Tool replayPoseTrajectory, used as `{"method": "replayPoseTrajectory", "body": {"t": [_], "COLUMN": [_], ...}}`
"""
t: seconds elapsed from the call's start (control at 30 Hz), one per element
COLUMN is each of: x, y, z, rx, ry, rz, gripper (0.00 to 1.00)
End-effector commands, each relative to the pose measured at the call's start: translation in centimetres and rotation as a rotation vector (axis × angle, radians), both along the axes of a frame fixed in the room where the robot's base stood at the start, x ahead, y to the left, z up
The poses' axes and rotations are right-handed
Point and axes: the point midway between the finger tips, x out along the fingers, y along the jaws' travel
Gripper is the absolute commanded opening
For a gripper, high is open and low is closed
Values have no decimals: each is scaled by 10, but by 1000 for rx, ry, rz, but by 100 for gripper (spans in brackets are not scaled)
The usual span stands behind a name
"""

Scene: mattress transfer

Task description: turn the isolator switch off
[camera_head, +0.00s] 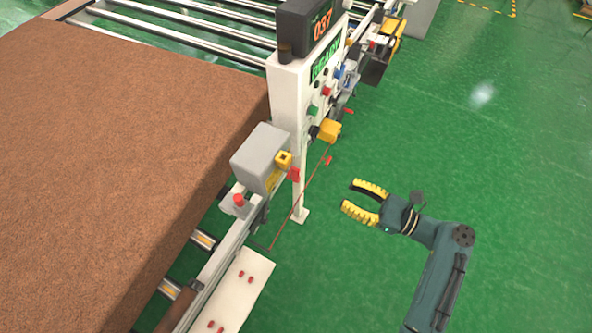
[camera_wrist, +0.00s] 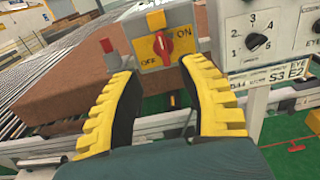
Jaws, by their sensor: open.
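The isolator switch is a red rotary knob (camera_wrist: 163,43) on a yellow plate marked OFF at left and ON at right, on the front of a grey box (camera_wrist: 186,17). The knob looks roughly upright in the wrist view; I cannot tell exactly which mark it points to. In the head view the grey box (camera_head: 259,152) stands beside the brown mattress, with the red knob (camera_head: 293,174) facing my arm. My gripper (camera_head: 350,195) is open and empty, apart from the knob, to its right. In the wrist view its yellow fingers (camera_wrist: 160,70) frame the knob from below.
A white panel post (camera_head: 290,95) with a lit display and several buttons stands beyond the box. A red button (camera_head: 238,200) sits on the nearer rail. A thin red line runs slanting in front of the post.

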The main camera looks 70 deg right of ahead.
Motion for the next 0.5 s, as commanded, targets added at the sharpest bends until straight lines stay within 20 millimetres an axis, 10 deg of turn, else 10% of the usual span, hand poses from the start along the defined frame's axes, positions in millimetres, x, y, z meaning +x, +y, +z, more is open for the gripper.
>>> {"method": "replayPoseTrajectory", "body": {"t": [0.5], "x": [121], "y": [-20], "z": [2], "rx": [-3], "ry": [2], "rz": [7], "gripper": [41]}}
